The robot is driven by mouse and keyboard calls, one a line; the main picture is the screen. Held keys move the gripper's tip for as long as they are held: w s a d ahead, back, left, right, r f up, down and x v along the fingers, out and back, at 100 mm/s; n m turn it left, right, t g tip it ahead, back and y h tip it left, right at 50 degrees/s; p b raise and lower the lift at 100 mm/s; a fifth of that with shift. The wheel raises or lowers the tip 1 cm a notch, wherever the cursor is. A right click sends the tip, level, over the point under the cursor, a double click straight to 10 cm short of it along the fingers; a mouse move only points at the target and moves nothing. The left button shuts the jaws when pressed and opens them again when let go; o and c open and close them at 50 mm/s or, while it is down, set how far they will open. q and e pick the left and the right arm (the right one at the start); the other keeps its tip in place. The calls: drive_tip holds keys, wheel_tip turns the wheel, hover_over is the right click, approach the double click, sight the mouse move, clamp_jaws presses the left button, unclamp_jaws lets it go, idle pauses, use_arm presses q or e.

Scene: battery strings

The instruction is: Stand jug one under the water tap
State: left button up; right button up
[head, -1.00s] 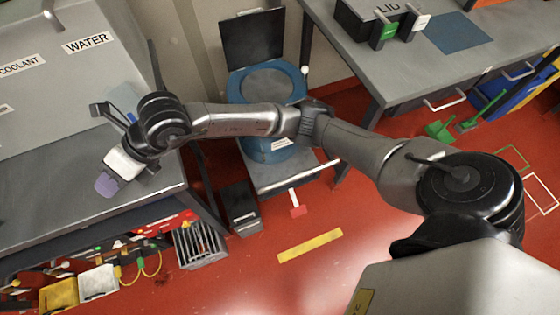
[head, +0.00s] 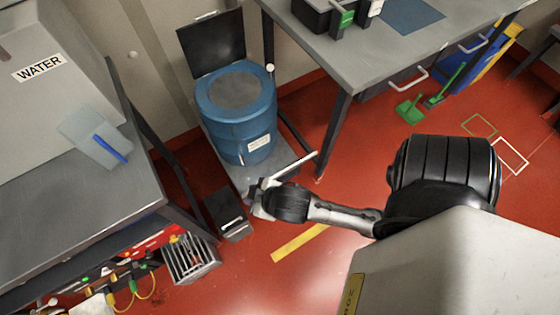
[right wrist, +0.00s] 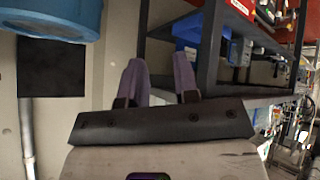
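A clear, pale blue jug-like container (head: 88,142) with a blue strip lies on the grey bench at the left, in the head view. I cannot read a number on it. The WATER label (head: 38,67) is on the grey panel behind it; the tap itself is not clearly in view. My right gripper (head: 259,198) is right of the bench, in front of the blue drum, well apart from the container. In the right wrist view its two purple fingers (right wrist: 160,68) stand apart with nothing between them. My left gripper is not in view.
A blue drum (head: 236,125) stands on a low grey platform between the benches. A black box (head: 230,214) and a wire crate (head: 190,262) are on the floor by the left bench. A second bench (head: 365,50) is at upper right. Red floor is clear in front.

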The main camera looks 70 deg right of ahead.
drive_tip(key=s+a+f+g+y, duration=0.1)
drive_tip(key=s+f+g, duration=0.3)
drive_tip(key=s, duration=0.6)
drive_tip(key=shift+g+y, duration=0.3)
drive_tip(key=shift+g, duration=0.2)
drive_tip(key=shift+f, duration=0.1)
drive_tip(key=shift+c, duration=0.2)
